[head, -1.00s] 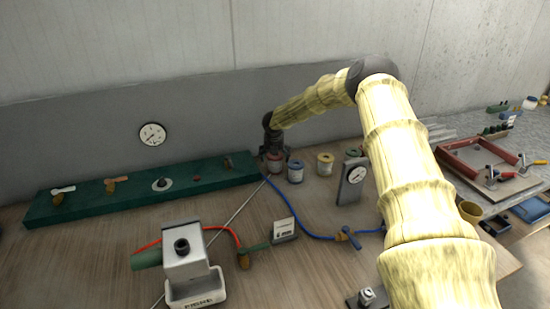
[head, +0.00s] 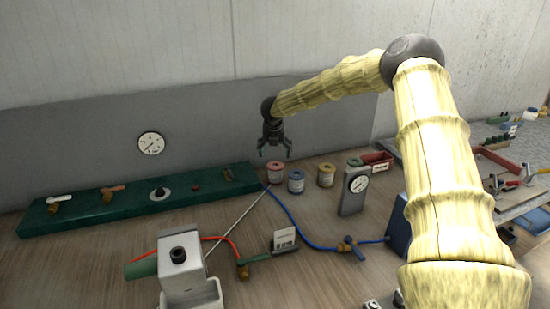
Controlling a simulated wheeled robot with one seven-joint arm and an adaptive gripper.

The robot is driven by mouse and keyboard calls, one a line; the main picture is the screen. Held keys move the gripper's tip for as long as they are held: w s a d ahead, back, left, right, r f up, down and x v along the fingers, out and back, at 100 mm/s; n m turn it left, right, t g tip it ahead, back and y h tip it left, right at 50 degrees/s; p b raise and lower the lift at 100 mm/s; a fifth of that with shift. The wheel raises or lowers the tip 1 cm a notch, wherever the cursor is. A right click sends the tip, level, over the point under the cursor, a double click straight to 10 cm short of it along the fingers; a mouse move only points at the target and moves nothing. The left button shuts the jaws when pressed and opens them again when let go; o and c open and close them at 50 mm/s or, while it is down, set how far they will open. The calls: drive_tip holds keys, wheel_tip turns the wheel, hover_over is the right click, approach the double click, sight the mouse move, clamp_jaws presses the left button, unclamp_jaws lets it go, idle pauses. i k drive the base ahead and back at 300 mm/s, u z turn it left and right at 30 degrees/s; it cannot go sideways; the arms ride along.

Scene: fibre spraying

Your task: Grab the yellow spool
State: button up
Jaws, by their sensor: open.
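The yellow spool (head: 326,175) stands upright on the wooden table, at the right of a short row of spools in the head view. A blue spool (head: 296,182) and a red spool (head: 275,172) stand to its left. My gripper (head: 275,155) points down with its fingers apart and nothing between them. In the picture its fingertips are just above the red spool and to the left of the yellow one. The exact gap in depth cannot be told.
A grey stand with a dial (head: 353,190) is close to the right of the yellow spool. A green spool and a red bin (head: 377,162) are behind it. A blue hose (head: 305,238) runs in front. A green panel (head: 130,205) lies at left.

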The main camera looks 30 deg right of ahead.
sight(327, 170)
drive_tip(key=z, duration=1.45)
